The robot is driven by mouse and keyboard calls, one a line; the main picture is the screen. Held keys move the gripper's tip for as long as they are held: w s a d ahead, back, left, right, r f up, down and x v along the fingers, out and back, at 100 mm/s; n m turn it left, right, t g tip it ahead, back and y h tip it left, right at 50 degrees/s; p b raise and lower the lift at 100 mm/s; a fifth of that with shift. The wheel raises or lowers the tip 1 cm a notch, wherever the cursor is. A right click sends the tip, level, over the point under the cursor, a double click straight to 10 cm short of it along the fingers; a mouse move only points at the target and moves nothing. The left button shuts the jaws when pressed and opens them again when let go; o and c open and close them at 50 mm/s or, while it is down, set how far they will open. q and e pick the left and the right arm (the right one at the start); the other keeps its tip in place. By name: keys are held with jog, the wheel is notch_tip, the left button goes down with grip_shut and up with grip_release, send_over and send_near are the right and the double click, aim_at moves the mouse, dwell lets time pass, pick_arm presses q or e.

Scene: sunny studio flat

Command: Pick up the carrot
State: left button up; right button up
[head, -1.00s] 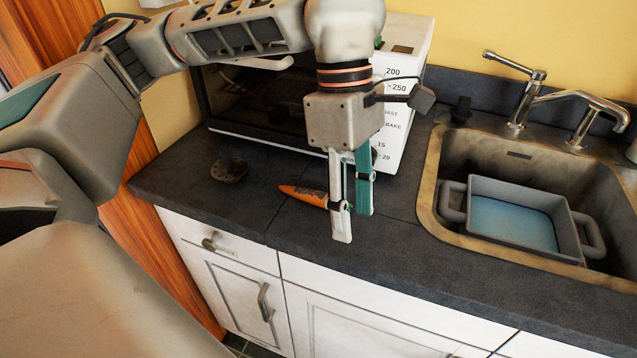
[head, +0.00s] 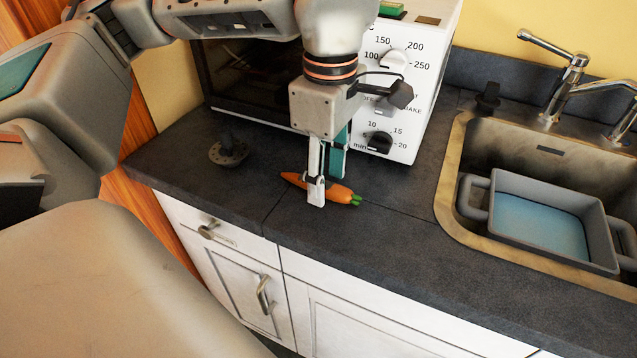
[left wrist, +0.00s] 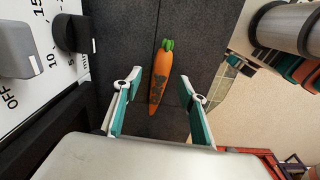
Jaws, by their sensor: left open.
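The orange carrot (head: 338,192) with a green top lies on the dark countertop in front of the toaster oven. My left gripper (head: 325,180) is pointing down over the carrot, and one finger hides part of it in the head view. In the left wrist view the carrot (left wrist: 161,75) lies lengthwise, its narrow end between the two spread fingers of the left gripper (left wrist: 160,103) and its green top beyond them. The gripper is open and holds nothing. My right gripper is not in view.
The white toaster oven (head: 408,95) stands close behind the carrot. A dark round object with a stem (head: 228,151) is on the counter to the left. The sink (head: 452,200) at right holds a grey-blue pan (head: 540,228). The counter's front edge is near.

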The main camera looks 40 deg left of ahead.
pick_arm(q)
jog(key=shift+f, duration=0.7)
jog(key=shift+r, duration=0.1)
grip_shut()
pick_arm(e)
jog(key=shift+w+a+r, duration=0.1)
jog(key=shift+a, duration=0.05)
pick_arm(q)
jog(key=shift+r, duration=0.6)
notch_tip(320, 180, up, 11)
jog(key=p, duration=0.3)
notch_tip(320, 180, up, 8)
jog(key=p, duration=0.2)
send_over(327, 182)
jog(key=shift+f, duration=0.1)
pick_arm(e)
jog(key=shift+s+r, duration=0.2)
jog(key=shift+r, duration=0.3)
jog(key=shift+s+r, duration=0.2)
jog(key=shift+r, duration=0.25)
